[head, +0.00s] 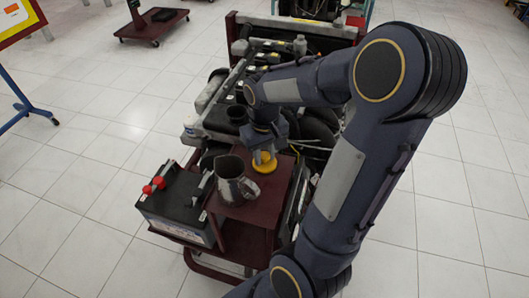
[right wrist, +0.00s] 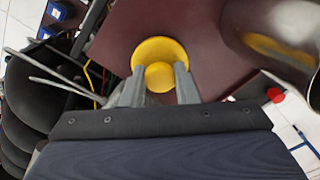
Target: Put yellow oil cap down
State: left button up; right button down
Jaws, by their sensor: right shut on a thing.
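The yellow oil cap (head: 264,162) is a round yellow disc with a raised knob, over the dark red shelf (head: 255,205) of the engine trainer. My right gripper (head: 263,153) points down and is shut on the cap's knob. In the right wrist view the two grey fingertips (right wrist: 160,80) press on both sides of the knob, with the yellow disc (right wrist: 160,50) spread out beyond them. The cap is very low over the shelf; I cannot tell whether it touches. My left gripper is not in view.
A metal jug (head: 232,182) stands on the shelf close left of the cap; it also shows in the right wrist view (right wrist: 285,30). A black battery (head: 178,205) with red terminals sits further left. The engine (head: 240,110) rises behind. Bare shelf lies in front of the cap.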

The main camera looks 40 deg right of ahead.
aim_at(265, 154)
jog(key=shift+f, duration=0.15)
jog(key=c, duration=1.1)
grip_release()
notch_tip(265, 154, up, 12)
jog(key=shift+r+p, duration=0.2)
jog(key=shift+p, duration=0.25)
